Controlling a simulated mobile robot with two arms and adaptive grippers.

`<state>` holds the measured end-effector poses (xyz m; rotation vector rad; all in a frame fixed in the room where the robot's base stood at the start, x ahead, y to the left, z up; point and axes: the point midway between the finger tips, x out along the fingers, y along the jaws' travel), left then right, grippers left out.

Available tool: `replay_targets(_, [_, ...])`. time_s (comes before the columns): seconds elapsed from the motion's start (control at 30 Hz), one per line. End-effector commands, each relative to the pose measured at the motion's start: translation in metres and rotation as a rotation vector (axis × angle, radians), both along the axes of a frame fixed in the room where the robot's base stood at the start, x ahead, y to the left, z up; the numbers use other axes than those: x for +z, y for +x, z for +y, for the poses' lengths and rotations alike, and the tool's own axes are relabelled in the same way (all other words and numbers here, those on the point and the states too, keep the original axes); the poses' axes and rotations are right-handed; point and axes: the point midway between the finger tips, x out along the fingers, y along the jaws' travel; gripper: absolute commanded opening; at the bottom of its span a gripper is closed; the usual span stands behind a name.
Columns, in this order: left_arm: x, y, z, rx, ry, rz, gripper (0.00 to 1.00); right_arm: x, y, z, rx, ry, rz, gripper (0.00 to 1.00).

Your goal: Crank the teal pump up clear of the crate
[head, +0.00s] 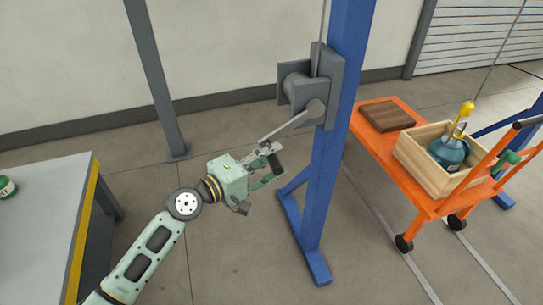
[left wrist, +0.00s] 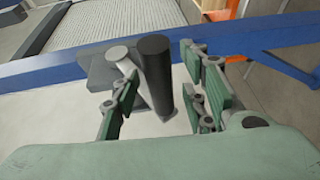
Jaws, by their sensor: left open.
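The teal pump (head: 449,152) sits in the wooden crate (head: 432,174), its lower part hidden by the crate walls. A yellow hook (head: 466,108) on a cable is at its top. The grey winch (head: 308,82) is on the blue post, its crank arm (head: 288,127) slanting down to the left. The black crank grip (head: 277,162) is at my left gripper (head: 262,166). In the left wrist view, the dark grip (left wrist: 157,75) stands between the open green finger pads of my left gripper (left wrist: 163,98), with gaps visible on both sides. My right gripper is not in view.
The crate stands on an orange cart (head: 376,146) with a brown wooden block (head: 387,116). The blue post (head: 335,150) stands between my left gripper and the cart. A grey table (head: 45,215) is at the left. Open floor lies around the post's foot.

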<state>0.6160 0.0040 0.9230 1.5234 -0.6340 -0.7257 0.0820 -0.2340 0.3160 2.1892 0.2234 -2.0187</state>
Motion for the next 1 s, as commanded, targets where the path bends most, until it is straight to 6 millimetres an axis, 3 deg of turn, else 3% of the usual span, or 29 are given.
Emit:
replay_targets(0.33, [-0.0007,0.0032,-0.0038,0.0,0.001,0.0,0.39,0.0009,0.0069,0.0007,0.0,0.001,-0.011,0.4])
replay_targets(0.77, [-0.0009,0.0031,-0.0035,0.0,0.001,0.0,0.02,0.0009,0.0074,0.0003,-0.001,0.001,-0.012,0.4])
replay_targets(1.0, [-0.0009,0.003,-0.0034,0.0,0.002,-0.001,0.0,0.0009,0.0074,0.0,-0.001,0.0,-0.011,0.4])
